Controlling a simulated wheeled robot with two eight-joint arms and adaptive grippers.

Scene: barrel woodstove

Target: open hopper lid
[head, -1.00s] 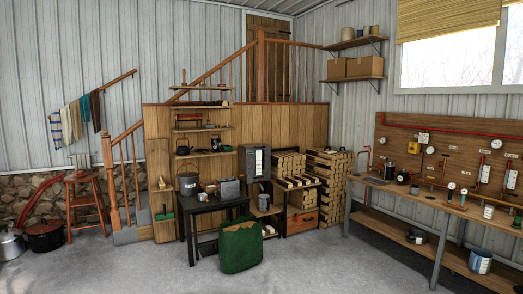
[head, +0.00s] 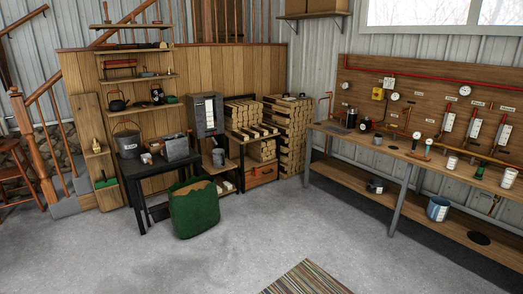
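A grey bucket with a handle (head: 128,142) stands further left. Neither of my grippers is in view.
A green sack (head: 194,210) stands on the floor in front of the black table. A long wooden workbench (head: 395,152) with gauges and pipes runs along the right wall. A striped rug (head: 306,279) lies at the front. The concrete floor between is clear.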

